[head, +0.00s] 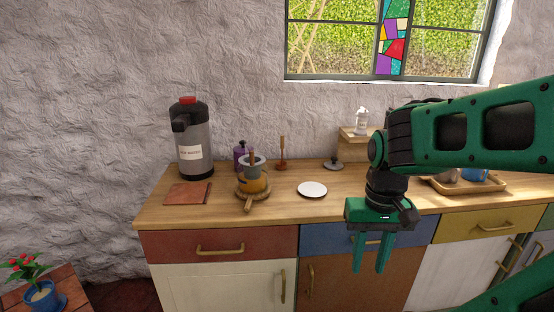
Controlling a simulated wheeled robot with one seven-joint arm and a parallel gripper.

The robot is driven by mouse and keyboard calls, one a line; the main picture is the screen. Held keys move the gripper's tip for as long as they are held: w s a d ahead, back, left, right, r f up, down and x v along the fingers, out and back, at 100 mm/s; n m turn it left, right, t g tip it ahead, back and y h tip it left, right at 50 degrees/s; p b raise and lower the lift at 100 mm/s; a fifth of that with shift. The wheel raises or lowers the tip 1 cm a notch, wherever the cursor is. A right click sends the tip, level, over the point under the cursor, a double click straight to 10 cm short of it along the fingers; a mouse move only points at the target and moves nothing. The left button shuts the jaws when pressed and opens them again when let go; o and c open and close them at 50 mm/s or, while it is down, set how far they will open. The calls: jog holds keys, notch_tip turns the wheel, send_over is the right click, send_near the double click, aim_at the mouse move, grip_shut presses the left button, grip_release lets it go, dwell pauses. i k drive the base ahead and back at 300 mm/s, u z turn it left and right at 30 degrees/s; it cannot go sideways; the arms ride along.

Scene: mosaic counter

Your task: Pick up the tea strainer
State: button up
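A grey-rimmed, bowl-like piece (254,162) sits on top of a yellow-orange vessel (252,185) on the counter, left of centre. It may be the tea strainer, but it is too small to be sure. A brown upright piece shows at its middle. The vessel stands on a round wooden board (249,203) with a short handle towards me. My green gripper (370,268) points down in front of the blue drawer, right of and nearer than the vessel. Its two fingers are apart with nothing between them.
A white plate (312,189) lies between the vessel and my gripper's side. A large dispenser (194,140), a brown tile (188,194) and a purple container (240,157) stand left. A wooden tool (282,153) and a grey knobbed piece (333,165) stand behind. A tray (462,187) is right.

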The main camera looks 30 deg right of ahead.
aim_at(252, 159)
jog(key=z, duration=0.35)
jog(key=i, duration=1)
jog(key=z, duration=0.4)
